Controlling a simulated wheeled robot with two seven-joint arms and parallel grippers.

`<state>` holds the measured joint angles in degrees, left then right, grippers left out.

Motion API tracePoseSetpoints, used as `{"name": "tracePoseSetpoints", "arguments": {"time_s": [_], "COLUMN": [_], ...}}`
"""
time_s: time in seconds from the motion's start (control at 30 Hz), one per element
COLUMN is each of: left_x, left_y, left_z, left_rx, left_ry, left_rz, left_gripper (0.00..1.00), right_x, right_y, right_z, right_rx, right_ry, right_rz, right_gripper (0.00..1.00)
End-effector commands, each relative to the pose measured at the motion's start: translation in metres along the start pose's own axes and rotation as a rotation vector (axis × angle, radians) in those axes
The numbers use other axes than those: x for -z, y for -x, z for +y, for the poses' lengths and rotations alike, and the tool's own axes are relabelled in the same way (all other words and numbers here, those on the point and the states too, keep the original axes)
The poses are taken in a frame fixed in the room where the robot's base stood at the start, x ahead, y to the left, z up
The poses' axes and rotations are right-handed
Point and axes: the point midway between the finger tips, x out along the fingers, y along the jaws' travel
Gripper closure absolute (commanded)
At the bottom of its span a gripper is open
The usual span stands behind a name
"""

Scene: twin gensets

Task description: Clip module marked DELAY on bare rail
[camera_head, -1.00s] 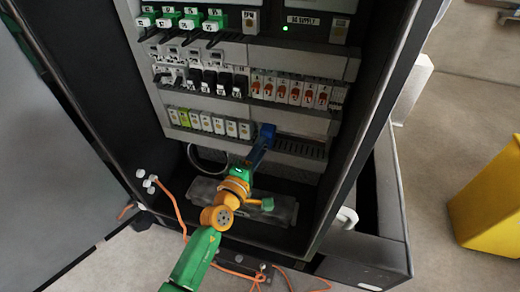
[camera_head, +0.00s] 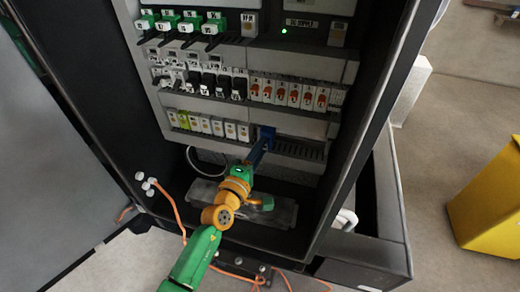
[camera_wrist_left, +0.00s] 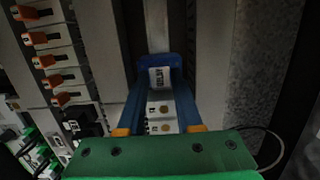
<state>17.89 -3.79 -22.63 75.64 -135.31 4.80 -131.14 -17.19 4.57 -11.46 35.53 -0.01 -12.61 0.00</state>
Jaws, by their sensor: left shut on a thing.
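My left gripper (camera_head: 265,138) reaches into the open cabinet with its blue fingers at the right end of the lowest row of modules. In the left wrist view the gripper (camera_wrist_left: 159,66) is shut on a module with a white label reading DELAY (camera_wrist_left: 158,77). The fingers hide most of its body, and I cannot tell whether it touches the rail. A pale bare rail strip (camera_wrist_left: 157,28) runs on beyond the fingertips. In the head view the stretch right of the gripper is empty, with a dark slotted strip (camera_head: 300,150). My right gripper is not in view.
White modules (camera_head: 217,126) and a yellow-green one (camera_head: 183,120) fill the lowest row left of the gripper. Orange-marked modules (camera_head: 290,93) sit in the row above. The cabinet's right wall (camera_head: 355,165) stands close. A yellow bin (camera_head: 490,205) is outside.

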Motion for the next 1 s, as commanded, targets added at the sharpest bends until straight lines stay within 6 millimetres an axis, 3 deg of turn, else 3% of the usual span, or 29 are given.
{"name": "tracePoseSetpoints", "arguments": {"time_s": [0.57,0.6,0.7,1.0], "left_x": [0.0004,0.0005,0.0005,0.0005], "left_y": [-0.0026,-0.0028,-0.0026,-0.0014], "left_z": [0.0003,0.0004,0.0004,0.0], "left_rx": [-0.002,-0.002,-0.001,0.0], "left_ry": [0.0,0.0,0.001,0.0], "left_rz": [0.001,0.001,0.001,0.001], "left_gripper": [1.0,0.61,0.34,0.31], "right_x": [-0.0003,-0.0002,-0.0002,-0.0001], "right_y": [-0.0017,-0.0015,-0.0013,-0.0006], "right_z": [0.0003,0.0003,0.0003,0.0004], "right_rx": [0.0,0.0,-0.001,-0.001], "right_ry": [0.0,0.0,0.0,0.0], "right_rz": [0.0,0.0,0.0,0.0], "right_gripper": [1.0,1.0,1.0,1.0]}}
